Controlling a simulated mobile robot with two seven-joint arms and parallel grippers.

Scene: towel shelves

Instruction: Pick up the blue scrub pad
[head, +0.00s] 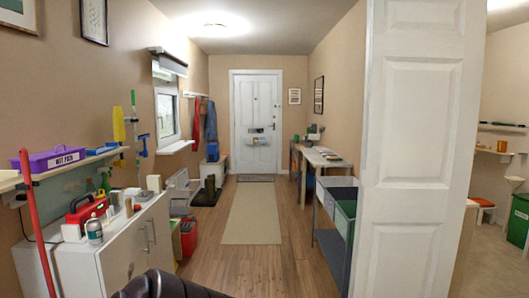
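A small flat blue thing (100,150) lies on the wall shelf at the left, just right of a purple bin (58,160) with a white label. It may be the blue scrub pad, but it is too small to tell for sure. Neither of my grippers is in view. A dark shiny shape (165,286) cuts into the bottom edge; I cannot tell what it is.
Below the shelf, a white cabinet (125,245) holds a red toolbox (86,213), a spray can (94,232) and small items. A red pole (35,225) leans at the left. A white door (413,150) stands at the right. The runner (254,213) is clear.

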